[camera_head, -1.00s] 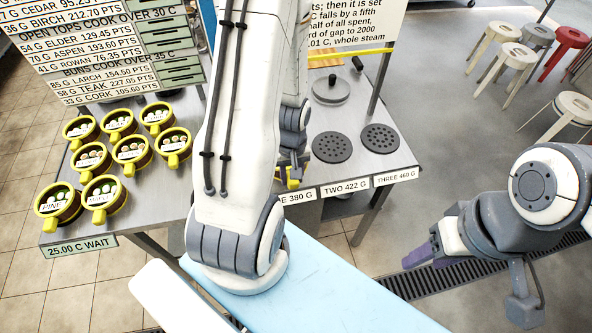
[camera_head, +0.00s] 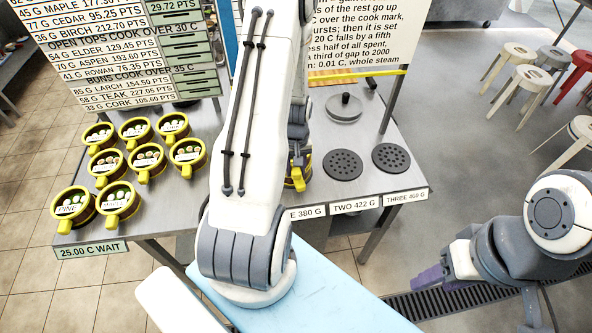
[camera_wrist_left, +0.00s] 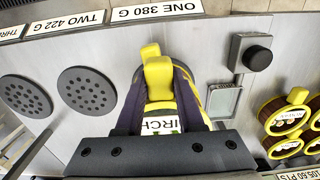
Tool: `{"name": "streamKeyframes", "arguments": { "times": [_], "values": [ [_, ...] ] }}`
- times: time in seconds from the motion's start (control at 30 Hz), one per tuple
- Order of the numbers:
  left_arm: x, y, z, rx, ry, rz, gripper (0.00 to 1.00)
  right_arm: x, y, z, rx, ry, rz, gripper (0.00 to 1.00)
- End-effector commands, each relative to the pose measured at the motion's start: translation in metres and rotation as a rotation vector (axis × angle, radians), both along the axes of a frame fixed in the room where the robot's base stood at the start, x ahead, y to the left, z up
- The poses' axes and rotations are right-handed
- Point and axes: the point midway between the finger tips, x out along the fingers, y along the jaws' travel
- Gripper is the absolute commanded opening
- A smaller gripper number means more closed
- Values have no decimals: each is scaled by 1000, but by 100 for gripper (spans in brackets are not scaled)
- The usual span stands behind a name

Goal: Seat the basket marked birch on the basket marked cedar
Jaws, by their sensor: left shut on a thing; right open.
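My left gripper (camera_wrist_left: 160,80) is shut on the yellow handle of the basket marked birch (camera_wrist_left: 160,127), whose label partly shows as "IRCH" in the left wrist view. A second yellow handle end (camera_wrist_left: 150,50) shows just beyond the held one; whether it belongs to another basket under birch I cannot tell. In the head view my left arm hides most of the gripper, and only a bit of yellow and brown basket (camera_head: 298,183) shows beside it, at the counter edge by sign ONE. No label reading cedar is readable on a basket. My right gripper (camera_head: 430,279) is open and empty over the floor at right.
Several yellow-rimmed baskets (camera_head: 147,163) stand on the left of the steel counter. Two dark perforated plates (camera_head: 343,165) (camera_head: 391,158) lie right of my arm, bare. A lid (camera_head: 344,108) lies behind them. A small box with a black knob (camera_wrist_left: 257,58) is near the held basket.

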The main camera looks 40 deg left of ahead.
Motion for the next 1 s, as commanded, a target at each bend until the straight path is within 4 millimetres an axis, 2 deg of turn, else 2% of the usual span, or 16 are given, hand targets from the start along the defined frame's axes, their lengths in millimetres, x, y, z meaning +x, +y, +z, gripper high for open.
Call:
{"name": "streamKeyframes", "arguments": {
  "times": [0.47, 0.93, 0.97, 1.0],
  "values": [
    [0, 0, -1, 1, -1, 0, 0, 0, 0, -1, 0, 0, 0, 50],
    [0, 0, -14, 1, -1, 0, 0, 0, 0, -12, 0, 0, 0, 50],
    [0, 0, -13, 1, -1, 0, 48, 0, 0, -10, 0, 0, 0, 50],
    [0, 0, -12, 1, -1, 0, 64, 0, 0, -10, 0, 0, 0, 50]
  ]
}}
